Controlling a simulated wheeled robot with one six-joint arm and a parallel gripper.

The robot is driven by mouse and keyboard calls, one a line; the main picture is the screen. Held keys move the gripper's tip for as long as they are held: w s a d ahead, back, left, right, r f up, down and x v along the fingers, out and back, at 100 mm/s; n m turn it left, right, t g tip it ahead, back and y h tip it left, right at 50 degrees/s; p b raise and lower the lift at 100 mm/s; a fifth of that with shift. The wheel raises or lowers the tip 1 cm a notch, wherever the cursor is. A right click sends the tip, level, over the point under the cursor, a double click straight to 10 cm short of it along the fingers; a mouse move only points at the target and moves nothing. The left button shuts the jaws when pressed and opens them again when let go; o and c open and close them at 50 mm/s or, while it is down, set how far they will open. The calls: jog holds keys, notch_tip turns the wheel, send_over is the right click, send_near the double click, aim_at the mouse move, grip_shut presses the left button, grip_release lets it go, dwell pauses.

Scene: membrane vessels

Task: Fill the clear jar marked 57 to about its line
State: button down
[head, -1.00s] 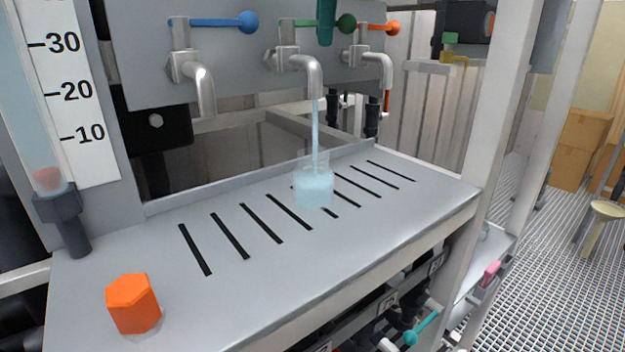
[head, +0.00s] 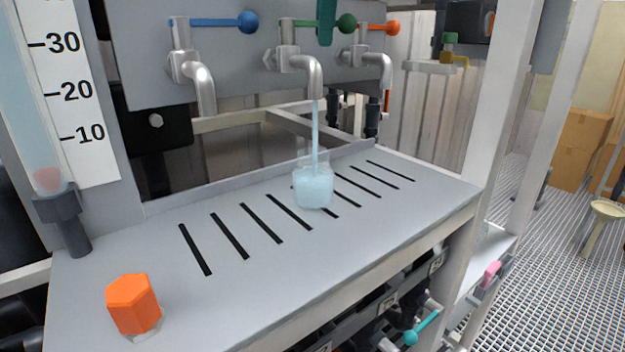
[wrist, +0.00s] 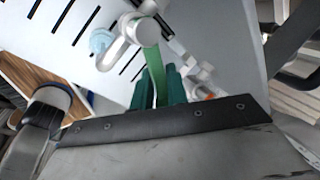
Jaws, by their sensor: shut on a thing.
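A clear jar (head: 313,188) stands upright on the slotted grey tray (head: 330,235), under the middle tap (head: 305,62). A thin stream of water runs from that tap into the jar, which holds pale blue water to over half its height. I cannot make out its number or its line. In the wrist view the jar (wrist: 101,41) shows beside the tap's spout. My gripper (wrist: 158,76), with teal fingers, is shut on the tap's green lever (wrist: 153,62). In the head view only a teal fingertip (head: 324,22) shows, at the green-knobbed lever.
A blue-levered tap (head: 195,75) stands left of the middle tap and an orange-levered tap (head: 378,62) right of it. An orange-capped jar (head: 133,303) sits at the tray's front left. A scaled column (head: 75,95) rises at far left. The tray between is clear.

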jog(key=w+n+y, duration=0.1)
jog(key=n, duration=0.1)
jog(key=w+n, duration=0.1)
jog(key=n, duration=0.1)
jog(key=w+a+n+g+y, duration=0.1)
jog(key=n, duration=0.2)
jog(key=shift+r+y, duration=0.1)
jog(key=shift+y, duration=0.2)
jog(key=c, duration=1.4)
grip_release()
